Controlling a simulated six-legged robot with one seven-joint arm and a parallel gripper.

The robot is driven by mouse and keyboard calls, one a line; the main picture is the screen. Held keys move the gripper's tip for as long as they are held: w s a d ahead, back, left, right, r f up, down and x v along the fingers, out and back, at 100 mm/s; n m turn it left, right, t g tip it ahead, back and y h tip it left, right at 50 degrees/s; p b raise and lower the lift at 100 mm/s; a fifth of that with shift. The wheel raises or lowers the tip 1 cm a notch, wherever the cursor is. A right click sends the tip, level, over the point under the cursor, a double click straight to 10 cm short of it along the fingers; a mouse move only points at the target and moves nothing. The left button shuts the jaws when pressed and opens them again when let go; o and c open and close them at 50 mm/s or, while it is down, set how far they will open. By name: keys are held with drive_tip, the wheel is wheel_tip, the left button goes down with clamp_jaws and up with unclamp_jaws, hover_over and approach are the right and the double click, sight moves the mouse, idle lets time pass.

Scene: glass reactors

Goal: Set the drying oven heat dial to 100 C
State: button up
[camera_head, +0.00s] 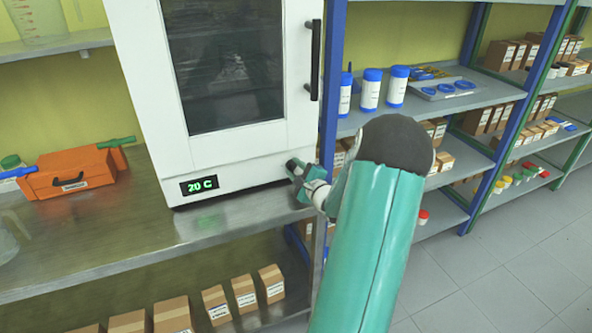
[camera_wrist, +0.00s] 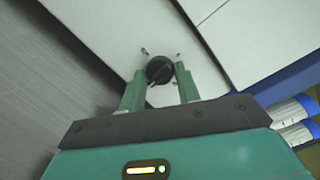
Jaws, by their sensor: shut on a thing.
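The white drying oven (camera_head: 235,150) stands on a metal bench, its dark-windowed door closed. Its green display (camera_head: 199,185) reads 20 C. The black heat dial (camera_wrist: 159,69) is on the lower right of the oven front, with small marks around it in the wrist view. My gripper (camera_wrist: 159,84) is shut on the dial, with one green finger on each side of it. In the head view my gripper (camera_head: 302,172) reaches the lower right corner of the oven, and it partly hides the dial.
An orange toolbox (camera_head: 75,174) sits on the bench left of the oven. A blue shelf post (camera_head: 331,80) stands close to the oven's right side. Shelves with blue-capped bottles (camera_head: 371,90) and boxes are to the right. Cardboard boxes (camera_head: 244,293) stand below the bench.

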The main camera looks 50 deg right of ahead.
drive_tip(key=shift+m, duration=0.4)
drive_tip(key=o, duration=0.7)
drive_tip(key=shift+c, duration=0.2)
drive_tip(key=shift+s, duration=0.1)
drive_tip(key=v, duration=1.3)
drive_tip(key=shift+s+a, duration=0.2)
drive_tip(key=shift+s, duration=0.05)
drive_tip(key=shift+w, duration=0.1)
